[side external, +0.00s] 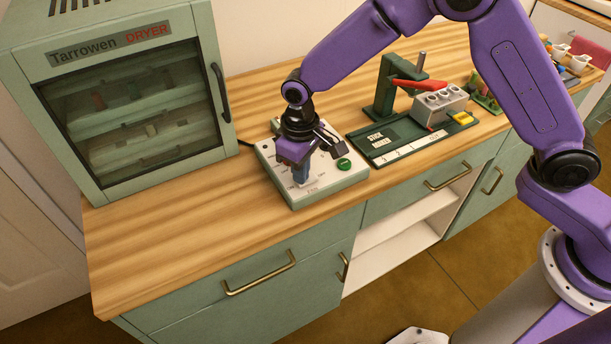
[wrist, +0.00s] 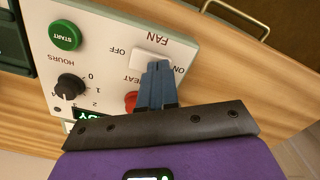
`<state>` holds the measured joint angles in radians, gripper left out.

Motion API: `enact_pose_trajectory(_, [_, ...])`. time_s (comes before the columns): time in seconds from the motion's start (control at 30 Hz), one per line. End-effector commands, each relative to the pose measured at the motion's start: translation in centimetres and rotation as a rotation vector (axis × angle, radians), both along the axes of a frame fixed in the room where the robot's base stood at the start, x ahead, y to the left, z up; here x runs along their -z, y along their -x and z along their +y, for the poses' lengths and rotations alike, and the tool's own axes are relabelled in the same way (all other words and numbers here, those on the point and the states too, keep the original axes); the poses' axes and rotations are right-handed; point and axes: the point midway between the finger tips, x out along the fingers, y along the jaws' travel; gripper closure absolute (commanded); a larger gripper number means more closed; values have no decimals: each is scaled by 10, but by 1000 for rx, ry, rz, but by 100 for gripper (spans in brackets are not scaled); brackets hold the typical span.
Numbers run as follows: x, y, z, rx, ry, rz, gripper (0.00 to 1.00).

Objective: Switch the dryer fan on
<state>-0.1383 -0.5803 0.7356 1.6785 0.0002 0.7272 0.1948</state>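The dryer (side external: 215,165), a green cabinet with a glass door, stands at the left with its door shut. Its white control box (side external: 330,188) lies on the wooden top to its right. In the wrist view the white FAN rocker switch (wrist: 140,58) sits between the printed words OFF on the left and ON on the right. My gripper (wrist: 158,66) points down at the switch, its two blue fingers together with nothing seen between them. The fingertips overlap the switch toward its ON side and hide part of it. Contact and the rocker's tilt I cannot tell.
The box also bears a green START button (wrist: 65,36), a black HOURS knob (wrist: 70,86) and a red HEAT control (wrist: 131,100) partly behind my fingers. A dark green press stand (side external: 386,88) and a grey block (side external: 440,104) stand to the right.

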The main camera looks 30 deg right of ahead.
Motion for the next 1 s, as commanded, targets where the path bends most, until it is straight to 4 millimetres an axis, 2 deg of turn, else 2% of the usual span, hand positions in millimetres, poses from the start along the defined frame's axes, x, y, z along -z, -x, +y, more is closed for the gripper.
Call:
enact_pose_trajectory(0.27, [-2,0,0,0,0,0,100])
enact_pose_trajectory(1.0, [-54,0,0,-1,0,-1,100])
